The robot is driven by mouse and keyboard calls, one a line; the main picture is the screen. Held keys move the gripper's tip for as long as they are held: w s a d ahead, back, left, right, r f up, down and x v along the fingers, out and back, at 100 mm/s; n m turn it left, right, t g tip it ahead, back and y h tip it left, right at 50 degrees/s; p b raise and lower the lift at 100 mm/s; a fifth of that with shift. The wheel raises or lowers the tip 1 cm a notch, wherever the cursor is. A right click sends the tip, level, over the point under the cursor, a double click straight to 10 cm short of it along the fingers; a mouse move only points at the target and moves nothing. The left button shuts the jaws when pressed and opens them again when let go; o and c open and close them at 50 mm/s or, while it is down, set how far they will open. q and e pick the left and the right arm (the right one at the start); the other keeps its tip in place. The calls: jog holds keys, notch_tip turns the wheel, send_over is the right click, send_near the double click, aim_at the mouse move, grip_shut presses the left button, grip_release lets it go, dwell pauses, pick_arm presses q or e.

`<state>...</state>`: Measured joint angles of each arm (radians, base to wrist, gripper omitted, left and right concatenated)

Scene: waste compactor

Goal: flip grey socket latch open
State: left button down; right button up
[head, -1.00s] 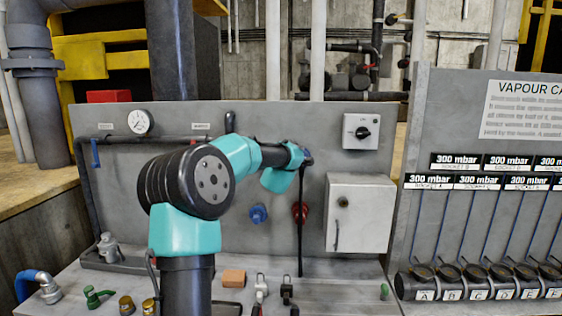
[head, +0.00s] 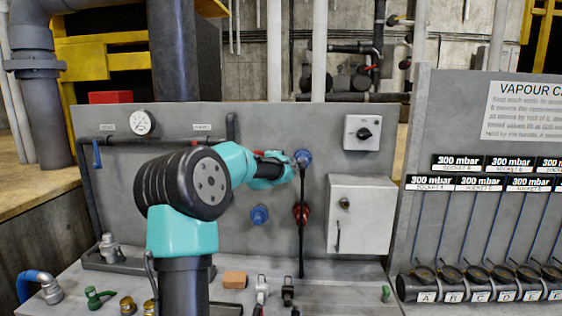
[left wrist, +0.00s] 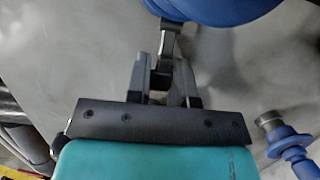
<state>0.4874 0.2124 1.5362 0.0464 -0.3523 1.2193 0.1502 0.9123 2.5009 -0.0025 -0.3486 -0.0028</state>
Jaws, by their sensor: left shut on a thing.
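A blue socket (head: 303,158) sits high on the grey panel, beside my left gripper (head: 290,165). In the left wrist view a large blue round part (left wrist: 225,10) fills the top edge. A grey latch (left wrist: 169,38) reaches down from it between the fingers of my left gripper (left wrist: 165,75). The gripper is shut on this latch. The latch is too small to make out in the head view, and its hinge is hidden. My right gripper is in neither view.
A lower blue socket (head: 259,215) and a red one (head: 301,212) are on the panel. A black cable (head: 301,250) hangs beside a grey box (head: 360,215). Small fittings and an orange block (head: 235,280) lie on the bench below.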

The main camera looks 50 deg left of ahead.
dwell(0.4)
pick_arm(q)
jog(key=c, duration=1)
grip_release()
jog(key=v, duration=1.7)
jog(key=shift+s, duration=0.2)
